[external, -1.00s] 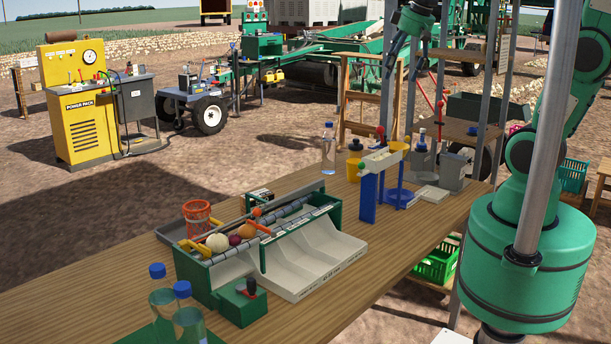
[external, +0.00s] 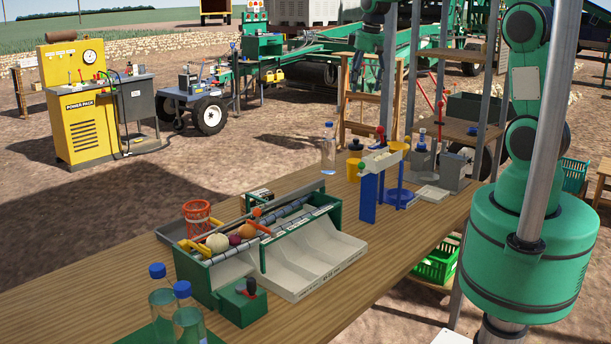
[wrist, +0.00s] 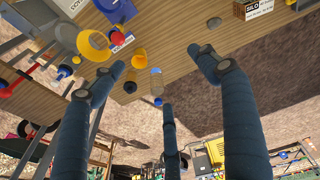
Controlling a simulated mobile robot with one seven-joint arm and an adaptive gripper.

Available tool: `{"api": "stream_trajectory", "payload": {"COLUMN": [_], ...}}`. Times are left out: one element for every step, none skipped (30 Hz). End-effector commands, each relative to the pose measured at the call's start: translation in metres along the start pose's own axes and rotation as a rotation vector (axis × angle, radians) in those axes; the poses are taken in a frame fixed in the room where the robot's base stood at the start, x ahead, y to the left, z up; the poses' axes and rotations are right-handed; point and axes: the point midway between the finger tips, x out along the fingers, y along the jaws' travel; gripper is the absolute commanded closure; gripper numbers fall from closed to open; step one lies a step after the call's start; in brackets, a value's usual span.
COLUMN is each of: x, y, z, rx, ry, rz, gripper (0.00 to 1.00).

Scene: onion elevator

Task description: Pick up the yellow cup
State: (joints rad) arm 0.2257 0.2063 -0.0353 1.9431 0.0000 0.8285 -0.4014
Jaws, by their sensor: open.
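The yellow cup (external: 353,173) stands on the wooden table, left of the blue stand. It also shows in the wrist view (wrist: 139,60), between my spread fingers and nearer the left one. No finger appears to touch the cup.
A clear bottle (external: 329,148) with a blue cap stands left of the cup. The blue stand (external: 369,197) and a yellow funnel ring (wrist: 93,44) are close by. A sorting tray (external: 318,256) fills the table's middle. Metal posts (external: 413,70) rise near my arm.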

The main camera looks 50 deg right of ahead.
Motion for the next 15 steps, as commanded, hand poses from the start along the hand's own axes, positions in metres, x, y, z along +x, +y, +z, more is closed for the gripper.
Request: {"api": "stream_trajectory", "payload": {"x": [0.011,0.017,0.025,0.031,0.037,0.046,0.053,0.059,0.069,0.075,0.082,0.091,0.099,0.106,0.116], "y": [0.008,0.012,0.018,0.022,0.027,0.033,0.037,0.041,0.047,0.051,0.055,0.061,0.065,0.070,0.075], "z": [-0.006,-0.009,-0.013,-0.016,-0.019,-0.023,-0.025,-0.028,-0.031,-0.033,-0.036,-0.038,-0.040,-0.041,-0.043], "rx": [-0.003,-0.007,-0.011,-0.014,-0.017,-0.022,-0.024,-0.027,-0.032,-0.035,-0.038,-0.042,-0.045,-0.048,-0.052], "ry": [-0.012,-0.016,-0.023,-0.028,-0.032,-0.039,-0.044,-0.048,-0.055,-0.059,-0.064,-0.070,-0.075,-0.080,-0.086], "rz": [-0.004,-0.005,-0.007,-0.008,-0.010,-0.012,-0.013,-0.015,-0.018,-0.019,-0.021,-0.024,-0.026,-0.028,-0.031], "gripper": [0.25,0.25,0.25,0.25,0.25,0.25,0.25,0.25,0.25,0.25,0.25,0.25,0.25,0.25,0.25]}}
